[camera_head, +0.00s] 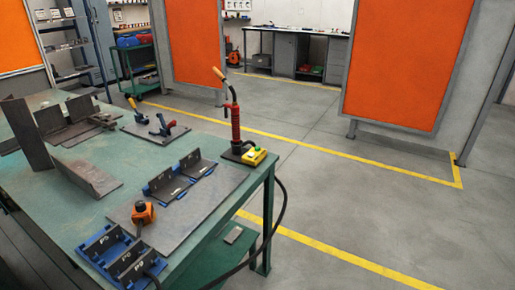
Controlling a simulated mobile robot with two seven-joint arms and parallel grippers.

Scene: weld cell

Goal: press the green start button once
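A small yellow control box (254,157) sits at the right corner of the green welding table (75,210). Its top carries small buttons, too small here to tell a green one apart clearly. The box is beside the dark base of a red upright torch stand (236,122). Neither of my grippers shows in the head view, so their state and distance from the box cannot be seen.
A dark plate holds angle brackets (168,184) in blue holders and an orange block (143,212). A blue tray (92,246) is at the front edge. A black cable (281,208) hangs off the table's right side. The floor (370,215) right of the table is clear.

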